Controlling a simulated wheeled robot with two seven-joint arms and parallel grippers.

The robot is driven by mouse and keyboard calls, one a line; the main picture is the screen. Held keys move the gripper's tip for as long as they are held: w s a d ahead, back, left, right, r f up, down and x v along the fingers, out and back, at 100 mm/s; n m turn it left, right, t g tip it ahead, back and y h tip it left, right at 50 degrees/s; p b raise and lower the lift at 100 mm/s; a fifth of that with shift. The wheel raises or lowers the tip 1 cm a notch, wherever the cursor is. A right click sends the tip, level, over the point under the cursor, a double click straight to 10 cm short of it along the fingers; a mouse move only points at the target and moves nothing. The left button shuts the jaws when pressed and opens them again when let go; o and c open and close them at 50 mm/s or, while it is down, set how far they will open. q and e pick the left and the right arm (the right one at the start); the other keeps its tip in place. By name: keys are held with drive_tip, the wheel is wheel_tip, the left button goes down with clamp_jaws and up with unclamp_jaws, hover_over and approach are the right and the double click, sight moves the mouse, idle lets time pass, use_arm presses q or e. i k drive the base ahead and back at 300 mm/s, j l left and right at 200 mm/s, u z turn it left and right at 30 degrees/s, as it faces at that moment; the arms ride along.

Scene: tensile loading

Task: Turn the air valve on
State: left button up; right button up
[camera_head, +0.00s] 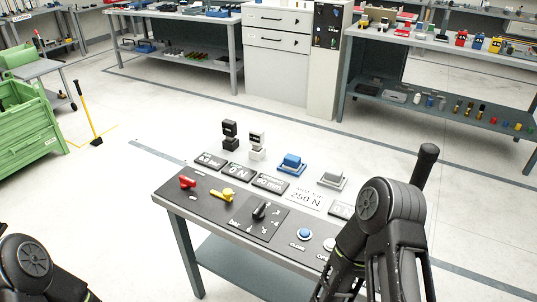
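A small bench (190,206) with a dark control panel stands in front of me. On its left part are a red handle (187,183) and a yellow lever-like handle (222,195). A black rotary knob (260,211) with markings around it sits to their right. I cannot read which of these is labelled as the air valve. My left arm shows only at the lower left corner, and my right arm covers the bench's right end. Neither gripper can be made out.
A blue button (304,234) and a white button (329,244) sit at the panel's right. Behind are display plates, a black block (230,133), a white block (257,145), a blue part (291,163) and a grey part (332,180).

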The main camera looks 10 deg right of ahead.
sight(186, 182)
drive_tip(key=i+j+z, duration=0.2)
drive_tip(key=j+z, duration=0.15)
drive_tip(key=i+j+z, duration=0.15)
drive_tip(key=j+z, duration=0.6)
drive_tip(key=i+j+z, duration=0.1)
drive_tip(key=j+z, duration=0.25)
